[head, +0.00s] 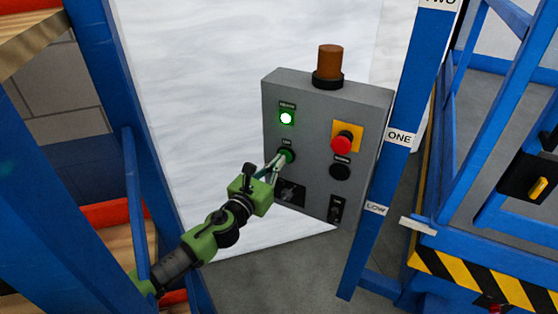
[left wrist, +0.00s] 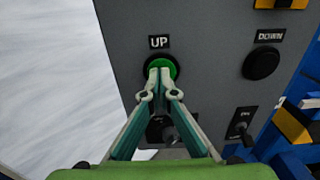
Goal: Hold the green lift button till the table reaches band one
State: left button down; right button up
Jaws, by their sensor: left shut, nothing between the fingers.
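The green lift button (head: 289,154), labelled UP in the left wrist view (left wrist: 152,64), sits on a grey control box (head: 318,185). My left gripper (head: 279,160) is shut with nothing held. Its tips lie over the button's face in the left wrist view (left wrist: 160,70) and appear to touch it; how far it is pressed I cannot tell. A blue post carries the band labels LOW (head: 375,208), ONE (head: 400,137) and TWO (head: 440,3). A pale pointer (head: 418,226) at the lift table's (head: 450,244) edge is about level with LOW, below ONE. My right gripper is out of view.
A red button (head: 342,145) on a yellow plate and a black DOWN button (left wrist: 261,63) are right of the green one. Switches are below. A lit green lamp (head: 286,118) is above, and an orange beacon (head: 328,62) tops the box. Blue framework stands on both sides.

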pick_arm(q)
jog(key=shift+w+d, duration=0.2)
jog(key=shift+w, duration=0.15)
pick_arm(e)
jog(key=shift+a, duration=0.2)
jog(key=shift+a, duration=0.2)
